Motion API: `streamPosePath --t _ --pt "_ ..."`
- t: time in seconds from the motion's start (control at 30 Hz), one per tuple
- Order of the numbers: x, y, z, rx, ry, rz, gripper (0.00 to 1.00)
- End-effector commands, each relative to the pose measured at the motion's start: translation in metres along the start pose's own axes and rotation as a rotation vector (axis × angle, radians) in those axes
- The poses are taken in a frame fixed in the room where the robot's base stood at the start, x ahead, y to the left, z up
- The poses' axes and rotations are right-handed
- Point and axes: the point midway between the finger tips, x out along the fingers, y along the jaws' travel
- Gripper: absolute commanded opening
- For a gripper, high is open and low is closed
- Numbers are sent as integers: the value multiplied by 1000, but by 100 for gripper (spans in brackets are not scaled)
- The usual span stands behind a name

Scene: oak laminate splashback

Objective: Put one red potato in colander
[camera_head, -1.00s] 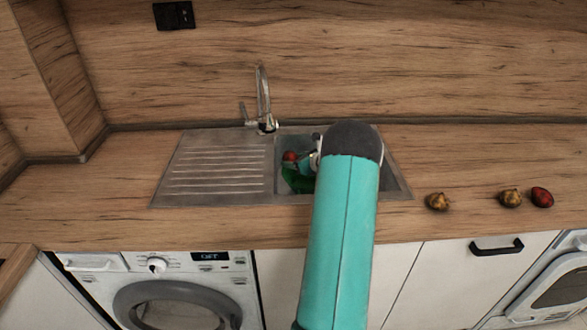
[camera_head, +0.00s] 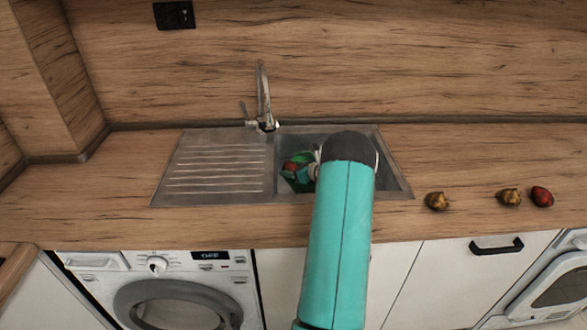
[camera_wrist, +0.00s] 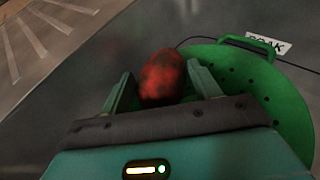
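A red potato (camera_wrist: 162,78) sits between the two fingers of my gripper (camera_wrist: 160,82) in the wrist view, its far end sticking out past the fingertips. The fingers look closed on it, though contact on the left side is hard to see. The green colander (camera_wrist: 292,98) is in the sink, to the right of and below the potato in the wrist view. In the head view, the potato (camera_head: 291,165) shows over the colander (camera_head: 303,157) at the left of the basin. My arm hides part of the colander; whether the potato touches it cannot be told.
The steel sink (camera_head: 218,170) has a ribbed drainboard on the left and a faucet (camera_head: 264,100) behind. Another red potato (camera_head: 541,196) and two brownish-yellow items (camera_head: 437,201) lie on the counter at right. The counter left of the sink is clear.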

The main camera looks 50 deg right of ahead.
Motion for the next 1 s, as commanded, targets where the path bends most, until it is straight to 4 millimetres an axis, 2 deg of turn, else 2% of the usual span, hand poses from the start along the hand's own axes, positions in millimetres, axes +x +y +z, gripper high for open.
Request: streamPosePath --t 0.03,0.07,0.33,0.47,0.57,0.9,1.0 --pt "0 0 0 -1 0 0 73" --pt "0 0 0 -1 0 0 78" --pt "0 0 1 -1 0 0 78" --pt "-3 0 8 -3 -1 0 78" --pt "-18 -1 8 0 0 -3 78" --pt "-91 -1 8 -1 0 -3 78" --pt "-107 -1 8 -1 -1 -3 78"
